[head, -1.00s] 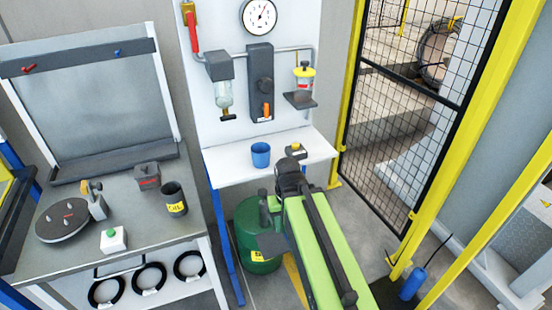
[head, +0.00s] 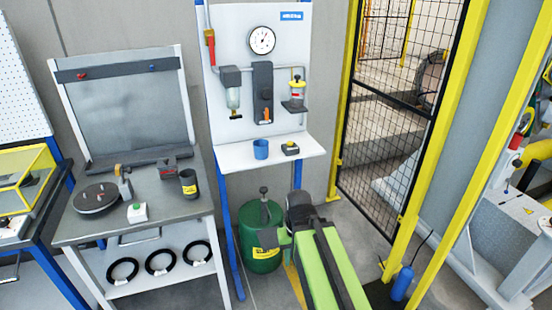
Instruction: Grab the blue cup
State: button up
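The blue cup (head: 261,149) stands upright on the white shelf (head: 230,161) below the pressure gauge panel. A small dark box with a yellow top (head: 290,149) sits just right of it. My green and black arm (head: 322,262) extends from the bottom of the head view toward the shelf. Its dark end (head: 299,205) is below the shelf's front edge, lower and to the right of the cup, apart from it. The gripper's fingers cannot be made out.
A green drum (head: 260,238) stands under the shelf. The grey workbench (head: 150,220) at left holds a dark cup with a yellow label (head: 188,182) and a round turntable (head: 96,198). A yellow-framed mesh fence (head: 385,120) stands at right. A blue cylinder (head: 402,284) stands on the floor.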

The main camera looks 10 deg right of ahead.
aim_at(261, 150)
jog(key=u, duration=0.15)
jog(key=i, duration=0.9)
jog(key=u, duration=5.6)
jog(key=i, duration=0.1)
jog(key=z, duration=2.85)
jog(key=k, duration=1.6)
jog(key=z, duration=0.85)
jog(key=i, duration=0.2)
jog(key=u, duration=0.15)
